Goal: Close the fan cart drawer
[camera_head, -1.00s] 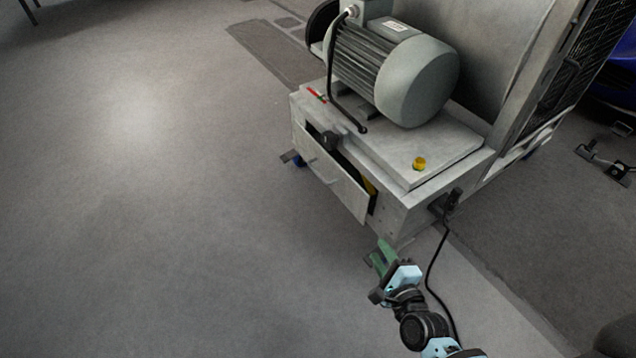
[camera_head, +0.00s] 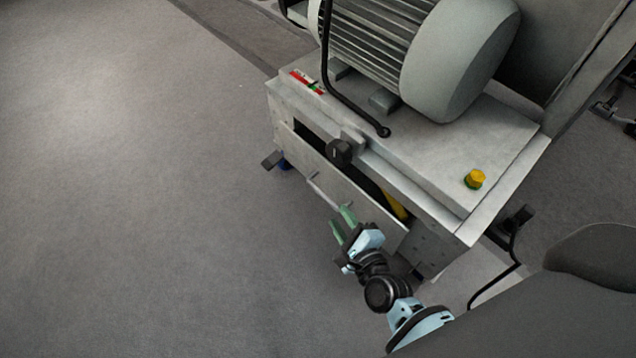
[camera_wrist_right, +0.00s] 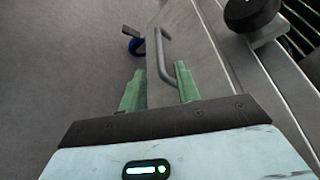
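The fan cart (camera_head: 440,165) is a grey metal cart with a large motor on top. Its drawer (camera_head: 345,195) is partly open at the front, with a dark gap and something yellow showing inside. The drawer's bar handle (camera_head: 325,192) also shows in the right wrist view (camera_wrist_right: 161,55). My right gripper (camera_head: 342,224) is at the drawer front, close to the handle. In the right wrist view its green fingers (camera_wrist_right: 160,90) are spread apart with the near end of the handle between or just above them; contact cannot be told. My left gripper is not in view.
A black knob (camera_head: 339,151) sticks out above the drawer. A yellow button (camera_head: 475,179) sits on the cart top. A black cable (camera_head: 495,285) runs to the floor at the right. The floor (camera_head: 130,200) at left is clear.

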